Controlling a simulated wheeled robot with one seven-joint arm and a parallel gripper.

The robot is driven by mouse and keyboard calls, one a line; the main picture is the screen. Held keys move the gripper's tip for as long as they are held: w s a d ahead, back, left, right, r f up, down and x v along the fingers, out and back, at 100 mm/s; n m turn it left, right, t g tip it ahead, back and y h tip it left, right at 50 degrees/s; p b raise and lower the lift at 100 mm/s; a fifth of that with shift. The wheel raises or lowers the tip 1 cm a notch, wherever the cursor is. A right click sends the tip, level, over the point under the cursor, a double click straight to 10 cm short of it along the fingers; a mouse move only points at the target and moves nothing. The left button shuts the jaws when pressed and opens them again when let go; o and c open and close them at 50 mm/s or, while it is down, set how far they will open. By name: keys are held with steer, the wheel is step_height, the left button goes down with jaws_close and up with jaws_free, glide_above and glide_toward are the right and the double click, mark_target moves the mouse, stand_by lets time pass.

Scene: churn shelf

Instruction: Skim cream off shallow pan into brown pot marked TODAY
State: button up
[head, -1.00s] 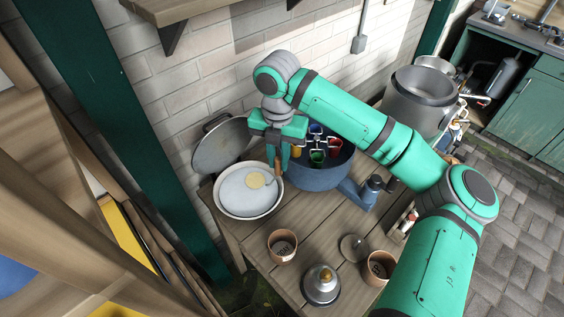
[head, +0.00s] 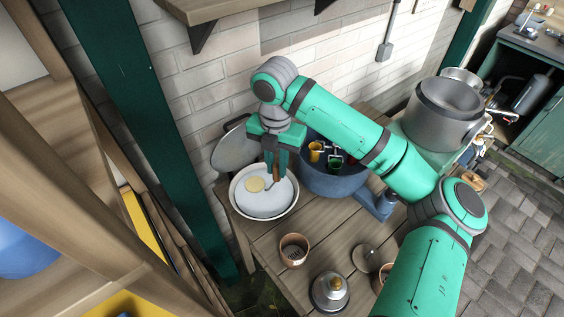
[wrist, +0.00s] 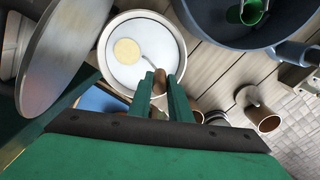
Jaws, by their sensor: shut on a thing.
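The shallow pan (head: 240,208) is round and pale, with a whitish surface inside; it also shows in the wrist view (wrist: 107,77). My gripper (head: 276,174) is above the pan's right part, shut on the brown handle of a skimmer. The skimmer's pale yellow round head (head: 254,184) lies over the left part of the pan's surface; it also shows in the wrist view (wrist: 127,51). Whether the head touches the surface I cannot tell. A brown pot (head: 293,249) with dark lettering stands in front of the pan. A second brown pot (head: 384,274) is partly behind my arm. Neither label is readable.
A large blue tub (head: 325,185) with coloured cups stands right of the pan. A grey round lid (head: 232,150) leans behind the pan. A metal domed object (head: 329,291) and a small disc (head: 366,258) sit near the pots. Bare wood lies between pan and pots.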

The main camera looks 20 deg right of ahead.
steer(key=shift+s+d, duration=1.85)
steer(key=shift+s, duration=1.85)
steer(key=w+a+r, duration=0.1)
steer(key=w+r, duration=0.3)
steer(key=r, duration=0.5)
steer(key=shift+a, duration=0.3)
